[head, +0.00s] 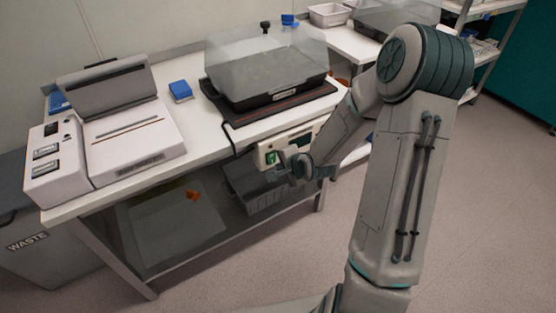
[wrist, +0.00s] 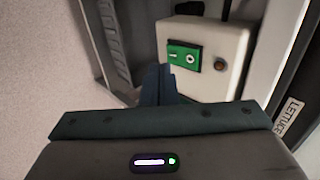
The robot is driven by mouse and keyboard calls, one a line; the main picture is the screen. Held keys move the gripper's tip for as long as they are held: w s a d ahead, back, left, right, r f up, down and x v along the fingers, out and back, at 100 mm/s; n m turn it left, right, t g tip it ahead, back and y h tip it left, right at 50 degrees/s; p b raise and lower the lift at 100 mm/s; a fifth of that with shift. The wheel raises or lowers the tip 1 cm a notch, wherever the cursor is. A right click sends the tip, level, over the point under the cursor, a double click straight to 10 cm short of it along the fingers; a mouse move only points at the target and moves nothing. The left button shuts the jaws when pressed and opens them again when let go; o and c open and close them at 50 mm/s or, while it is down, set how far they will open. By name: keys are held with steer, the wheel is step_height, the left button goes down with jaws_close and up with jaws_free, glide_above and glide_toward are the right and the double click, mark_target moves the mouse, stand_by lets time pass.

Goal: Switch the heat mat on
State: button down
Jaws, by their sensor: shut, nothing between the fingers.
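The heat mat (head: 236,118) is a dark flat sheet on the bench under a black tray with a clear cover. A cream control box (head: 262,147) is on the bench's front edge, with a cable running up towards the mat. The wrist view shows the box (wrist: 232,42) with a green rocker switch (wrist: 184,56) marked with a line and a circle, and a small amber lamp (wrist: 220,66). I cannot tell whether the lamp is lit. My gripper (wrist: 160,78) is shut and empty, just short of the switch. In the head view my gripper (head: 284,170) is beside the box.
A covered tray (head: 285,96) stands on the mat; its label reads "LETTUCE" in the wrist view. A white machine (head: 135,140) and a blue block (head: 180,91) are on the bench to the left. A grey crate (head: 265,199) is on the shelf below. Floor on the right is clear.

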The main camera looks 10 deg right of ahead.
steer(key=p+v, duration=0.3)
steer(key=v, duration=0.7)
steer(key=shift+r+p, duration=0.2)
steer(key=shift+p, duration=0.1)
steer(key=shift+s+a+f, duration=0.1)
steer(key=shift+s, duration=0.05)
